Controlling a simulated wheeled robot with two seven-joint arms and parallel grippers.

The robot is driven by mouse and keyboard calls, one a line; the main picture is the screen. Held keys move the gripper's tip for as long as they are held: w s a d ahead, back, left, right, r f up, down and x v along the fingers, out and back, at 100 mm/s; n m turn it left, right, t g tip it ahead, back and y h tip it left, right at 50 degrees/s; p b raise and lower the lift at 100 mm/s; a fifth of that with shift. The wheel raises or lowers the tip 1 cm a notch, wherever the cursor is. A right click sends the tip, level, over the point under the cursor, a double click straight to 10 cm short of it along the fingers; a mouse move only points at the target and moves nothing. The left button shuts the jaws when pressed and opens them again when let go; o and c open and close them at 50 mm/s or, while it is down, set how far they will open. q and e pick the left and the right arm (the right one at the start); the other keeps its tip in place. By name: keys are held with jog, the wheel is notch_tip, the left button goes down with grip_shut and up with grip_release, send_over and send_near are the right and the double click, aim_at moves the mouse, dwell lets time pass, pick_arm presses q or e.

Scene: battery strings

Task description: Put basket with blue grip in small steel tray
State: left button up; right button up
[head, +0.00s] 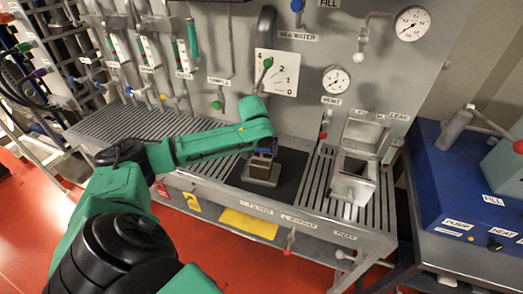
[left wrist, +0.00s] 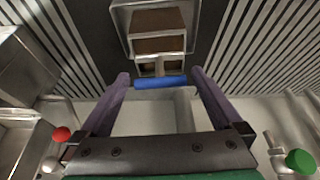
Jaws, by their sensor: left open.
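A small basket with a blue grip (head: 262,159) stands upright on the counter, at or in a low small steel tray (head: 258,182) on the dark mat. In the left wrist view, the blue grip (left wrist: 160,82) lies between my fingertips, with the brown-filled basket (left wrist: 157,64) beyond it and the steel tray's rim (left wrist: 122,18) around its far part. I cannot tell if the basket rests on the tray floor. My left gripper (left wrist: 160,75) is open, with a finger on each side of the grip and gaps showing. My right gripper is not in view.
Steel open boxes (head: 353,180) stand to the right on the slatted counter (head: 318,180). A panel with gauges (head: 336,79) and valves rises behind. A blue unit (head: 460,185) stands at far right. The slatted counter at left (head: 120,125) is clear.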

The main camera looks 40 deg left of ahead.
pick_arm(q)
jog(key=b+v, duration=0.1)
jog(key=v, duration=1)
jog(key=shift+s+r, duration=0.15)
